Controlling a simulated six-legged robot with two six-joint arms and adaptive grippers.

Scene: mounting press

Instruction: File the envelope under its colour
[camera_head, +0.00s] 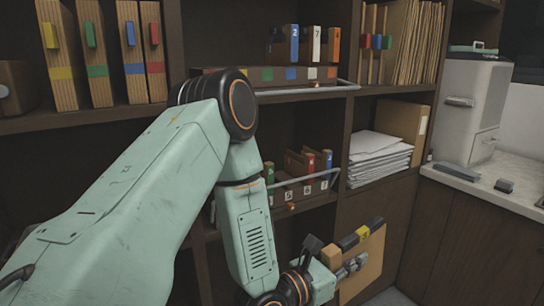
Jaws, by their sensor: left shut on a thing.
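My left gripper (338,262) is low at the centre right, in front of the shelf unit. It is shut on a tan envelope (366,270), which is tilted, with a yellow patch and black pieces along its upper edge. Part of the envelope is hidden behind the gripper. The upper tray (254,84) has coloured squares along its front, green, blue, white and orange among them. Blue, white and orange tabbed cards stand in it. The lower tray (318,187) has numbered labels and holds green, red and blue tabbed cards. My left forearm hides the left ends of both trays. My right gripper is not in view.
Binders with coloured tabs (96,60) stand on the upper left shelf. More folders (412,45) stand at the upper right. A paper stack (378,160) lies on the shelf below. A pale machine (470,110) stands on the right counter (500,182). Metal rails run before both trays.

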